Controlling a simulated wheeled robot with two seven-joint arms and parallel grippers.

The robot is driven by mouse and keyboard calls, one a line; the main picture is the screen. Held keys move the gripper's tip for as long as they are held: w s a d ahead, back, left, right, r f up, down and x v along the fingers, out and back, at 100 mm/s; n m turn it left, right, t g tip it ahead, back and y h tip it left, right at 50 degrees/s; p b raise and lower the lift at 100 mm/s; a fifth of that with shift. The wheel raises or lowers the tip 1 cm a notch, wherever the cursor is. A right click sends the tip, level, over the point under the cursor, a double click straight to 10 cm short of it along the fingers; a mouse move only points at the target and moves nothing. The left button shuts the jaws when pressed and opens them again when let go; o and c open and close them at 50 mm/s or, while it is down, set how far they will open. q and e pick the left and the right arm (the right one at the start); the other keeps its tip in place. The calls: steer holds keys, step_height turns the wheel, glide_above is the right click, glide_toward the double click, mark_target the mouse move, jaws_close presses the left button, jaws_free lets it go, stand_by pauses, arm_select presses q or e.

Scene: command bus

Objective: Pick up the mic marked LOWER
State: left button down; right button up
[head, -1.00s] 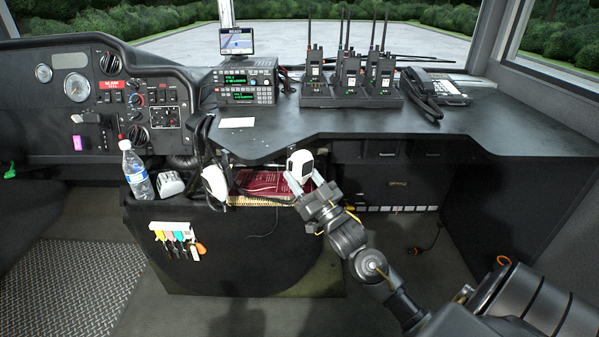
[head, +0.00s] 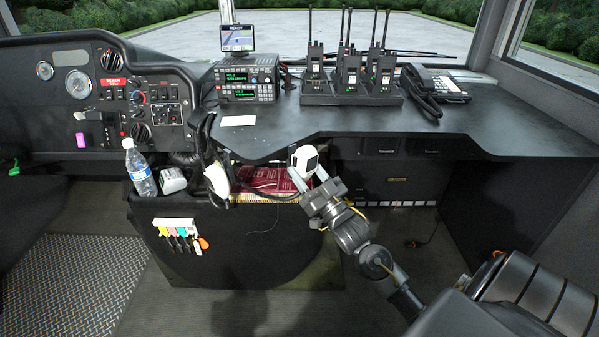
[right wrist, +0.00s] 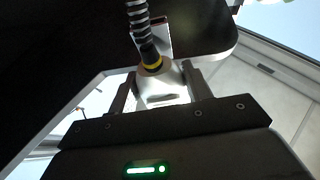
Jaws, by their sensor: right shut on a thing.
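A white mic with a dark front (head: 304,158) is held just below the front edge of the desk. My right gripper (head: 303,178) is shut on it from below. In the right wrist view the pale mic body (right wrist: 162,88) sits between the two fingers, with a black coiled cord and a yellow ring at its top. A second white mic (head: 216,180) hangs to the left, beside dark cords. No LOWER marking is legible on either mic. My left gripper is not in view.
The dark desk (head: 400,135) overhangs close by the held mic. A console bin (head: 240,235) with a red book (head: 262,180), a water bottle (head: 140,168) and a white object (head: 173,180) is at the left. Radios stand in a charger (head: 350,98). Floor room lies right of the bin.

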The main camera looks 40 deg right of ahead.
mark_target(312, 167)
steer(key=shift+s+d+r+p, duration=0.1)
steer(key=shift+s+r+p, duration=0.15)
steer(key=shift+s+p, duration=0.8)
steer(key=shift+s+r+p, duration=0.2)
steer(key=shift+s, duration=1.5)
